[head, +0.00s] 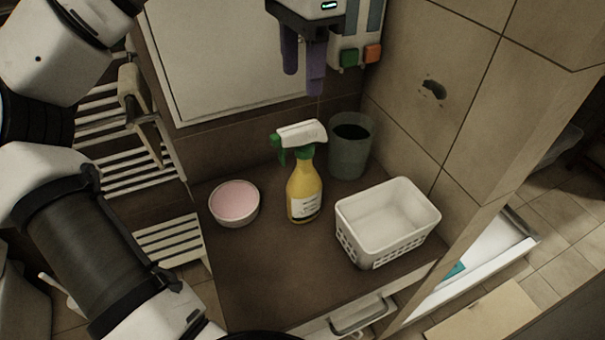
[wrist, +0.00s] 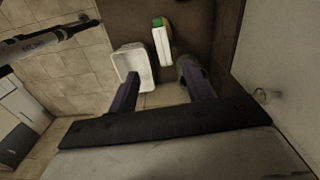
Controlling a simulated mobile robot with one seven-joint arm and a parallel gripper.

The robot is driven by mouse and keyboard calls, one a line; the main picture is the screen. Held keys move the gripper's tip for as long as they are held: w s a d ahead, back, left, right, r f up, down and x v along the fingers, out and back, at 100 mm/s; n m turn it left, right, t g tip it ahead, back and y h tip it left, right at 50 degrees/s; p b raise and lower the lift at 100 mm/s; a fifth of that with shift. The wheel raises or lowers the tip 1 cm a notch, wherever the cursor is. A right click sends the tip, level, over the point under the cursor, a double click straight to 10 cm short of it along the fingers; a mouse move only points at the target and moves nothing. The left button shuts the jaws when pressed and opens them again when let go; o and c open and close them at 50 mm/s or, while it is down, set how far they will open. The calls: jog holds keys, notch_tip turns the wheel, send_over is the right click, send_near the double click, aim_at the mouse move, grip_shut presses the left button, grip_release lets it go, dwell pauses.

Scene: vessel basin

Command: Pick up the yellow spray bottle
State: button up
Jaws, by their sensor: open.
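The yellow spray bottle (head: 304,191) stands upright on the brown counter, with a white and green spray head and a white label. In the wrist view its white and green top (wrist: 161,42) shows beyond and between my fingers. My gripper (head: 303,82) is open and empty, with two purple fingers pointing down. In the head view it hangs above and behind the bottle, apart from it. In the wrist view the fingers (wrist: 163,82) are spread wide. The bottle's lower body is mostly hidden in the wrist view.
A white basket (head: 388,246) stands right of the bottle, a pink-filled bowl (head: 234,202) left. A grey-green cup (head: 348,160) stands close behind it to the right. A tiled wall (head: 430,110) bounds the right side. The counter's front left (head: 262,285) is clear.

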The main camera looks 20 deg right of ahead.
aim_at(304, 126)
notch_tip(304, 126, down, 7)
jog(key=shift+r, duration=0.15)
jog(key=f, duration=0.4)
jog(key=shift+w+d+f+p, duration=0.25)
jog(key=shift+w+d+p, duration=0.1)
jog(key=shift+f, duration=0.5)
jog(key=shift+s, duration=0.1)
grip_shut()
